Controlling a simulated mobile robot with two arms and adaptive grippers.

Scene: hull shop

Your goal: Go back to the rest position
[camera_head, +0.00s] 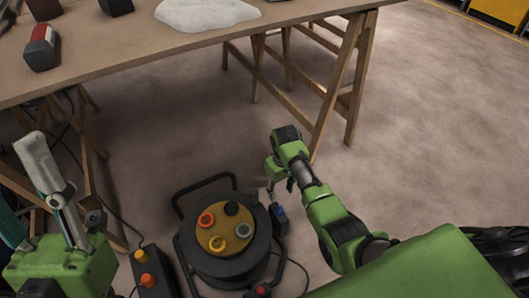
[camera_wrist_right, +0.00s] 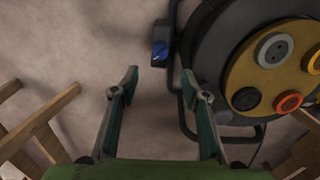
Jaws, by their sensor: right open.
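My right gripper (camera_head: 271,183) is at the end of the green right arm, low over the floor near the cable reel in the head view. In the right wrist view its two teal fingers (camera_wrist_right: 160,80) are spread apart with only floor and part of the reel behind them. It holds nothing. My left gripper (camera_head: 58,195) is at the lower left of the head view, partly cut off by the frame. Its jaw state is unclear.
The cable reel (camera_head: 222,268) with coloured sockets stands on the floor; it also shows in the right wrist view (camera_wrist_right: 212,50). A black box with orange knobs (camera_head: 150,270) is beside it. A wooden trestle table (camera_head: 150,50) stands behind. Floor at right is clear.

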